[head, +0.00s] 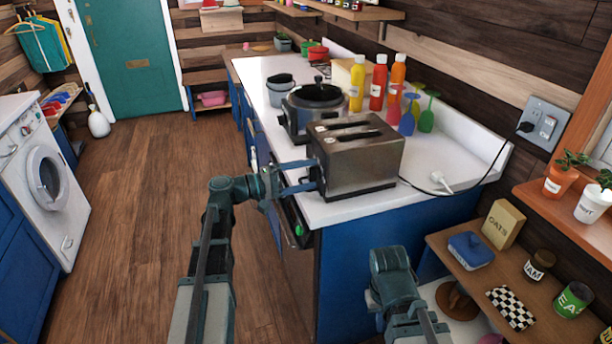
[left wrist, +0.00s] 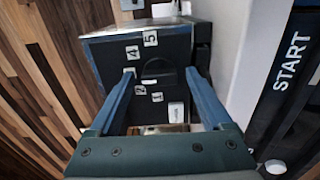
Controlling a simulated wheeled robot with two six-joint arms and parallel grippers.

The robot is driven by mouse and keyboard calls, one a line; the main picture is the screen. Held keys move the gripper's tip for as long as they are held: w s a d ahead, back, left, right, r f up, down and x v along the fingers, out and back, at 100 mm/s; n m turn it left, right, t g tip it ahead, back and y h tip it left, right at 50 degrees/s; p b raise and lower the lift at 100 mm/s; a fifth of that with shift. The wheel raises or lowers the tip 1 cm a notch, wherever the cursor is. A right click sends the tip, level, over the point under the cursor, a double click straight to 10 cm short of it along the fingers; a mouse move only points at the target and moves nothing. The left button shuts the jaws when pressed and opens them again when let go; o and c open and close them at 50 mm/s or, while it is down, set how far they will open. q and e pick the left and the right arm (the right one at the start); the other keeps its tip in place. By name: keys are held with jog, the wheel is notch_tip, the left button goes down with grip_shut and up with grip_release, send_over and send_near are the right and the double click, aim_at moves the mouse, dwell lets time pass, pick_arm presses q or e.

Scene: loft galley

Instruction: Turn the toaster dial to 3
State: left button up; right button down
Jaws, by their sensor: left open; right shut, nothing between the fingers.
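The metal toaster (head: 352,160) stands on the near end of the white counter. My left gripper (head: 312,176) is at its left end face, fingers open. In the left wrist view, that dark end face (left wrist: 107,55) bears small white number labels in an arc, 5 and 4 above, lower numbers below. The dark round dial (left wrist: 157,72) shows between the open fingertips of my left gripper (left wrist: 160,74); I see no clear contact. A label beside the left fingertip is partly covered. Where the dial points cannot be told. My right arm shows low in the head view, but its fingers are hidden.
A dark slow cooker (head: 311,110) stands right behind the toaster. Bottles (head: 378,85) and upturned coloured glasses (head: 427,112) stand at the back right. A cord crosses the counter (head: 450,160) to the wall socket. A low shelf (head: 470,283) with packages is at the right.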

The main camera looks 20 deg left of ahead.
pick_arm(q)
jog(key=v, duration=1.3)
jog(key=shift+s+a, duration=0.25)
jog(key=shift+a, duration=0.1)
